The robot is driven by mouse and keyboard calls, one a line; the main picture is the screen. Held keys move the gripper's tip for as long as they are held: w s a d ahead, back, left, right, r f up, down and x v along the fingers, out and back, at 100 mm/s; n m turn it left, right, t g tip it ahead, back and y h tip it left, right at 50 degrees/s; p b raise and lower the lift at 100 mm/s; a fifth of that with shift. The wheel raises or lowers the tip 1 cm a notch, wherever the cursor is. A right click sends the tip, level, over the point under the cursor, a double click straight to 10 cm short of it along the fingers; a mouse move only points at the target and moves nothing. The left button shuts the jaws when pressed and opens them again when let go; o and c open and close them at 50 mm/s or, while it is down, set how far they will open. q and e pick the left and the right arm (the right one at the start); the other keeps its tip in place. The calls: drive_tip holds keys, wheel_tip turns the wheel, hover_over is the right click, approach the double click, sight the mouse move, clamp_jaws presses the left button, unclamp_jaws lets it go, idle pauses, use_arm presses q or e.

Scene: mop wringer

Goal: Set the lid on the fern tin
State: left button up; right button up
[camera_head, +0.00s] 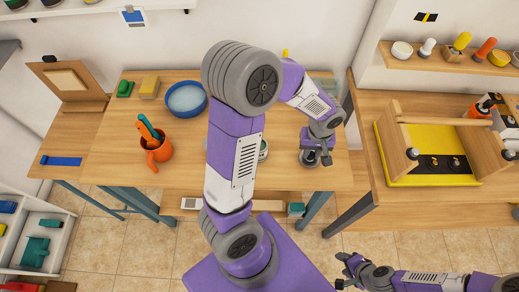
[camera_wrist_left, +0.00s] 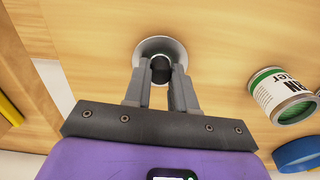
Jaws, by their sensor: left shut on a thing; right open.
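My left gripper (camera_head: 318,156) is over the right part of the middle table. It is shut on the dark knob (camera_wrist_left: 160,68) of a pale round lid (camera_wrist_left: 149,46); the lid's rim also shows in the head view (camera_head: 307,160). I cannot tell whether the lid touches the table. A tin with a green rim and white label (camera_wrist_left: 285,95), likely the fern tin, stands apart from the lid; in the head view my arm mostly hides the tin (camera_head: 264,149). My right gripper (camera_head: 347,272) is open and empty, low in front of the tables.
A blue dish (camera_head: 187,98), an orange mug (camera_head: 156,150) with handles in it, and green and yellow blocks stand at the table's left. A blue round thing (camera_wrist_left: 300,155) is near the tin. A yellow-based wooden frame (camera_head: 430,150) stands on the right table, past a gap.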

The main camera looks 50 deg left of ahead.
use_arm(q)
drive_tip(key=shift+o, duration=0.3)
clamp_jaws()
drive_tip(key=shift+r, duration=0.15)
drive_tip(key=shift+r+p, duration=1.95)
drive_tip(key=shift+r, duration=0.45)
